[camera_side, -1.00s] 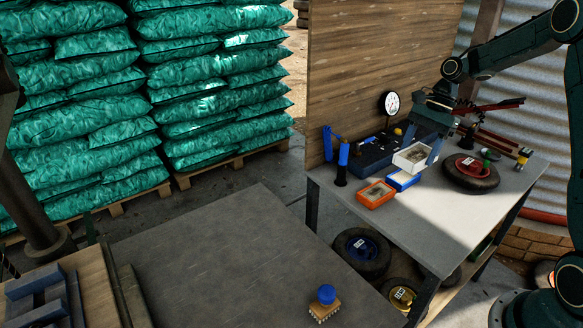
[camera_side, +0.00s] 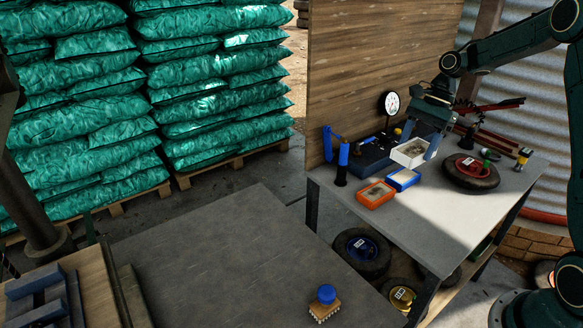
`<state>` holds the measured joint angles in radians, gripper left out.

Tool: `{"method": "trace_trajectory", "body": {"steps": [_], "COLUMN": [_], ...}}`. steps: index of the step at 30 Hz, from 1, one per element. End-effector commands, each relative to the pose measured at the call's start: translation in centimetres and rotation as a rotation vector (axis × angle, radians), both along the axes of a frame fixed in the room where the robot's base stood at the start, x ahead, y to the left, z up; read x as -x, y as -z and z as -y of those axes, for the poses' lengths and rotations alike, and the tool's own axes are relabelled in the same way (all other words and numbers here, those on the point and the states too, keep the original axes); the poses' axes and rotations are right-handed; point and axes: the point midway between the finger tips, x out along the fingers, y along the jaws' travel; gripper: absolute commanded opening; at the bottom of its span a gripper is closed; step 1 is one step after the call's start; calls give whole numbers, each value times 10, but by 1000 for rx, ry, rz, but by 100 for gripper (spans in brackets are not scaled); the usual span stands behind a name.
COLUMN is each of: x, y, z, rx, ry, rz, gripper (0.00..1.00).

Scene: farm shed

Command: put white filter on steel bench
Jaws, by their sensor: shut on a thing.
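The white filter (camera_side: 408,160) is a white-framed rectangular box with a beige inside, above the light grey workbench at right. My gripper (camera_side: 417,144) is shut on it from above, with a blue finger on its right side. The filter looks a little above the bench top, but I cannot tell the gap exactly. The light grey workbench (camera_side: 430,215) has a wooden back panel. A dark grey flat-topped bench (camera_side: 220,265) stands in the foreground; I cannot tell which of the two is the steel bench.
An orange filter (camera_side: 375,194) and a blue filter (camera_side: 403,180) lie close below the white one. A wheel (camera_side: 470,180) is to the right and a blue-handled tool (camera_side: 342,165) to the left. The dark bench is clear except for a blue-knobbed brush (camera_side: 325,302).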

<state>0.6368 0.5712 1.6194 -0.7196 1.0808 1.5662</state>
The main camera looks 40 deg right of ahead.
Motion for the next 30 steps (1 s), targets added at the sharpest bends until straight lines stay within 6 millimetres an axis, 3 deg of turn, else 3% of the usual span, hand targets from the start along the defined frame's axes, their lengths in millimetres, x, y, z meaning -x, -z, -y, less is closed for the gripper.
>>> {"method": "trace_trajectory", "body": {"steps": [5, 11, 21, 30], "x": [-25, -73, -157, -205], "y": [4, 12, 26, 36], "z": [-14, -47, -142, -240], "rx": [0, 0, 0, 0], "ry": [33, 110, 281, 422], "rz": [1, 1, 2, 2], "gripper": [36, 36, 36, 36]}}
